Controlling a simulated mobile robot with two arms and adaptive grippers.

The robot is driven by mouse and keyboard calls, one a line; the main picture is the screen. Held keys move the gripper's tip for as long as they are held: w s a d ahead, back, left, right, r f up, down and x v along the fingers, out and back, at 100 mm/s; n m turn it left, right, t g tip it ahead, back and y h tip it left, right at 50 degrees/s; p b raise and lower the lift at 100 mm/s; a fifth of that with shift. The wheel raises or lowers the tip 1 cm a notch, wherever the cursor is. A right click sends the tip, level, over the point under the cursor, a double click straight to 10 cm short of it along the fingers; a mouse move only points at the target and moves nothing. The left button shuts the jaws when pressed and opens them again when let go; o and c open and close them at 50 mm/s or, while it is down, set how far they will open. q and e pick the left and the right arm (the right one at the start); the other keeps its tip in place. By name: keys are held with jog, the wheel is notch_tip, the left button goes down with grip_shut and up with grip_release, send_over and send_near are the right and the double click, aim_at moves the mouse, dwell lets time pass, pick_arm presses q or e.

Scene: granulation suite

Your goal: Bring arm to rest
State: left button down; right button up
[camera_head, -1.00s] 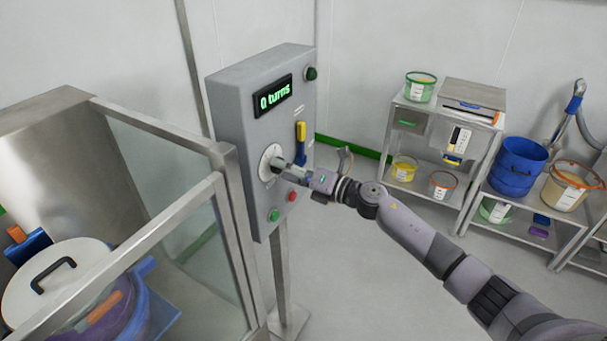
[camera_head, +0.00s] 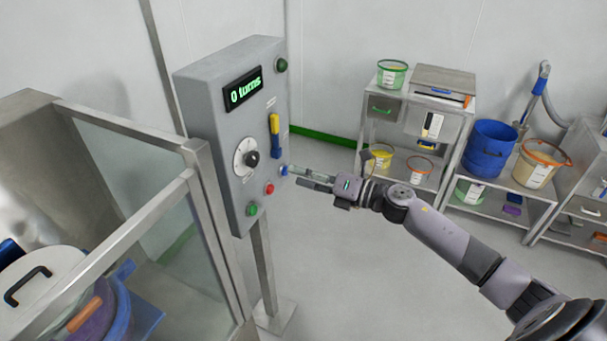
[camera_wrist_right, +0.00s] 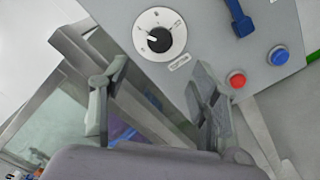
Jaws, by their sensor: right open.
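My right gripper (camera_head: 308,178) is open and empty, just right of the grey control panel (camera_head: 210,130) and apart from its dial (camera_head: 246,158). My right arm reaches in from the lower right in the head view. My left gripper is not in view.
The panel carries a yellow-and-blue lever (camera_head: 274,136), a red button (camera_head: 269,188), a blue button (camera_head: 283,170) and a green button (camera_head: 252,209). A glass-sided enclosure (camera_head: 130,190) stands at left. Shelves with buckets (camera_head: 490,148) stand at right. The floor between is clear.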

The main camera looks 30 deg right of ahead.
jog(key=shift+f, duration=0.1)
